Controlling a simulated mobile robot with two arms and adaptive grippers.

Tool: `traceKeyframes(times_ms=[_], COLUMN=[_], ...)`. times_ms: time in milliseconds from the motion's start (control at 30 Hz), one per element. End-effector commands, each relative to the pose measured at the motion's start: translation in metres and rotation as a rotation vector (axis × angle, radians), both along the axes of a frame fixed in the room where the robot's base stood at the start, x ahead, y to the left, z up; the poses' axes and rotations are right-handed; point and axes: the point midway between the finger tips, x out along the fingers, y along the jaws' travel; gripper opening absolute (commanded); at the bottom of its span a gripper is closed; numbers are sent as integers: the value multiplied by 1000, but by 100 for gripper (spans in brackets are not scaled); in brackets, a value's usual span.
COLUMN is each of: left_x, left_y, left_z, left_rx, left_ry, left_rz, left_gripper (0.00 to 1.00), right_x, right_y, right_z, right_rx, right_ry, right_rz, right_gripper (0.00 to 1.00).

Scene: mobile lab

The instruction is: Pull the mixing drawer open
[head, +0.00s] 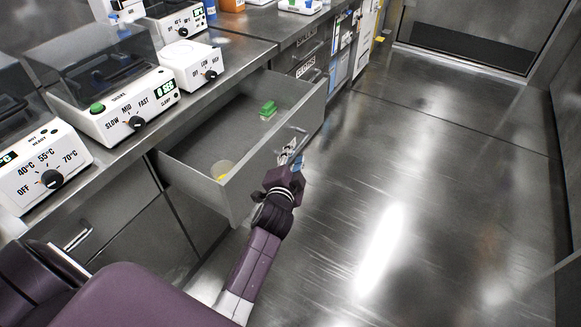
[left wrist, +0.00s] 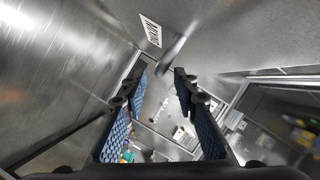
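The mixing drawer (head: 216,197) is pulled well out from under the counter, and its inside shows from above. Its front carries a bar handle (head: 291,137). In the left wrist view, the drawer front has a label (left wrist: 151,30) and a dark, blurred handle (left wrist: 173,49). My left gripper (head: 290,155) is at the outer side of the drawer front, close to the handle. In the left wrist view its two blue-padded fingers (left wrist: 160,78) stand apart with nothing held between them. The handle lies just beyond the fingertips. My right gripper is out of view.
The steel floor (head: 430,170) to the right is clear.

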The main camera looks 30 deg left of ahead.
Motion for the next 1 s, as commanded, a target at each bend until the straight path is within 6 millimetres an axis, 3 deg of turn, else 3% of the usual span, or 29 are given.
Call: traceKeyframes(times_ms=[200, 400, 1000], left_x=[-44, -65, -70], left_y=[-12, -18, -18], left_z=[9, 14, 16], left_rx=[0, 1, 0], left_ry=[1, 2, 1], left_rz=[0, 0, 0], left_gripper=[27, 27, 27], right_x=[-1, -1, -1], right_y=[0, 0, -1], right_z=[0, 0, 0], right_rx=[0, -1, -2], right_ry=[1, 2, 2], right_rz=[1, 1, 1], right_gripper=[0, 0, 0])
